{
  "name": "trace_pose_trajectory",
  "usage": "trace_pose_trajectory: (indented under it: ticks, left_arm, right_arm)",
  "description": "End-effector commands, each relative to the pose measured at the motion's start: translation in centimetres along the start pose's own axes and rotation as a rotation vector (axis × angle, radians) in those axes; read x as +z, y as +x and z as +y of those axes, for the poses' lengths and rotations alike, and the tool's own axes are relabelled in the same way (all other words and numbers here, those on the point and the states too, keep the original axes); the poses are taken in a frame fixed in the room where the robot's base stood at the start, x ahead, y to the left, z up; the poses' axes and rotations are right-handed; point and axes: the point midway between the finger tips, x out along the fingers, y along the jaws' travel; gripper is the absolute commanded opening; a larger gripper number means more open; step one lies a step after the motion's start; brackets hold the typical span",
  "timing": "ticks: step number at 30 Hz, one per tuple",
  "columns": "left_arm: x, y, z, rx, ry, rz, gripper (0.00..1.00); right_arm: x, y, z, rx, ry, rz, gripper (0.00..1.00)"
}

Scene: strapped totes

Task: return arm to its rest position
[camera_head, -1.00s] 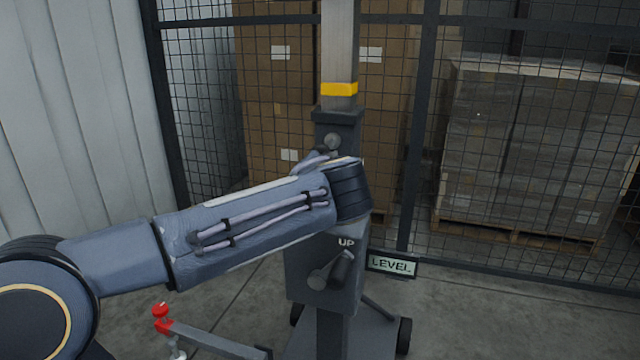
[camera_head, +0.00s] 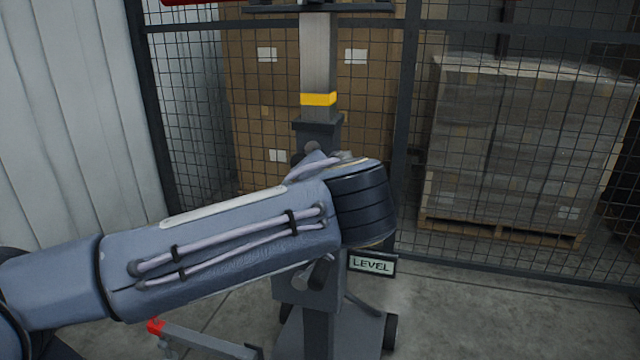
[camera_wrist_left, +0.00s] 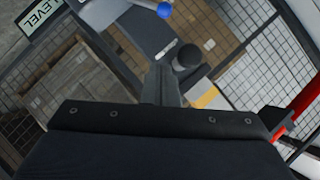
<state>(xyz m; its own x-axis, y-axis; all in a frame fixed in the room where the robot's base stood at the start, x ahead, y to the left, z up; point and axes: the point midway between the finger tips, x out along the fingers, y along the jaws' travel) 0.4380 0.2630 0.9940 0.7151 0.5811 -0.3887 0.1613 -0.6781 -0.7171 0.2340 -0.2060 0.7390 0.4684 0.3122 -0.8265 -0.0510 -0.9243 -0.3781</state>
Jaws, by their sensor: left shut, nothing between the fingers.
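My left arm (camera_head: 230,230) comes in from the left in the head view, with blue-grey links and pale cables, and ends in a dark ribbed joint (camera_head: 362,210). Its gripper is hidden there. In the left wrist view my left gripper (camera_wrist_left: 162,82) shows as a narrow shut pair of fingers with nothing held. A grey mast stand (camera_head: 316,65) with a yellow band (camera_head: 318,99) stands behind the arm, which covers part of its lower body. I cannot tell whether the fingers touch it. My right arm is not in view.
A LEVEL sign (camera_head: 372,263) sticks out from the stand. A crank handle (camera_head: 318,272) sits below the arm, and a red-ended bar (camera_head: 205,340) lies low left. Behind is a mesh fence (camera_head: 408,120) with stacked cartons (camera_head: 262,130) and a loaded pallet (camera_head: 500,231). Floor at lower right is clear.

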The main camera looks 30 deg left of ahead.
Motion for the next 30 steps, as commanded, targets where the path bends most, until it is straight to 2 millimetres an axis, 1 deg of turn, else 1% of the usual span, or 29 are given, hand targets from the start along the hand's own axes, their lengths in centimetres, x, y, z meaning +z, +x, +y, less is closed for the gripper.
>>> trace_pose_trajectory:
  ticks: [11,14,17,18,20,21,23,24,27,30]
  left_arm:
    - [0.1,0.1,0.0,0.002,0.0,-0.001,0.0]
    - [1.4,0.5,0.4,0.034,0.003,-0.028,0.0]
    - [5.3,1.3,1.7,0.135,0.004,-0.102,0.0]
    - [7.5,1.6,2.6,0.199,-0.003,-0.142,0.0]
    - [11.4,1.6,4.4,0.313,-0.023,-0.209,0.0]
    - [14.1,1.2,5.8,0.397,-0.049,-0.253,0.0]
    - [17.6,0.3,8.0,0.52,-0.104,-0.309,0.0]
    - [19.4,-0.6,9.4,0.592,-0.146,-0.336,0.0]
    - [22.5,-2.6,12.4,0.739,-0.256,-0.38,0.0]
    - [24.4,-4.5,14.8,0.846,-0.371,-0.404,0.0]
  right_arm:
    - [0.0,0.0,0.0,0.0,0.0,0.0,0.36]
    - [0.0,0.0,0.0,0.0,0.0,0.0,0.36]
    - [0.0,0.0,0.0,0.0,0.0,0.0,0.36]
    - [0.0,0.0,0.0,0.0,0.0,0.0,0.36]
    - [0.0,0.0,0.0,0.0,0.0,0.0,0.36]
    - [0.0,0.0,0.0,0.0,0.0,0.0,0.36]
    - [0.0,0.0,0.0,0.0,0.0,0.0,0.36]
    - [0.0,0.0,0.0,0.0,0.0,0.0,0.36]
    - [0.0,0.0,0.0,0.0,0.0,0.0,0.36]
    - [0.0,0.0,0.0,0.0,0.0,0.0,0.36]
